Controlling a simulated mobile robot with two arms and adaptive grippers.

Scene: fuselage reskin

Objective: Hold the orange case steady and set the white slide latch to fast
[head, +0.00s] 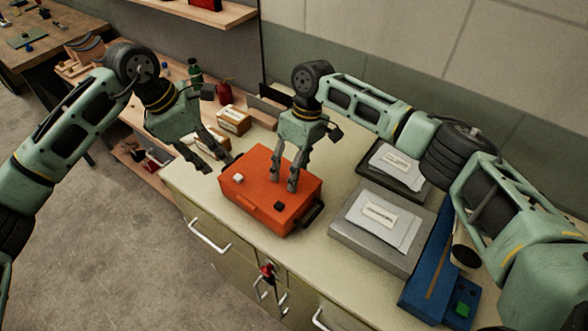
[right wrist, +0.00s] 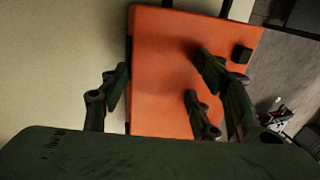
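The orange case (head: 262,186) lies flat on the worktop near its front edge. A small white block, the slide latch (head: 238,178), sits on its top toward the left end. A small black block (head: 278,206) sits toward the right end and shows in the right wrist view (right wrist: 242,54). My left gripper (head: 217,166) is open beside the case's far left corner; I cannot tell whether it touches. My right gripper (head: 285,184) is over the middle of the case, its fingers apart and pointing down, with nothing visible between them. The white latch is not visible in the right wrist view.
Grey boxes with white packets (head: 372,238) stand right of the case, with a blue tray (head: 430,268) beyond. Small cardboard boxes (head: 234,120) and a red bottle (head: 224,92) are behind my left gripper. Drawer handles (head: 210,238) jut from the cabinet front.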

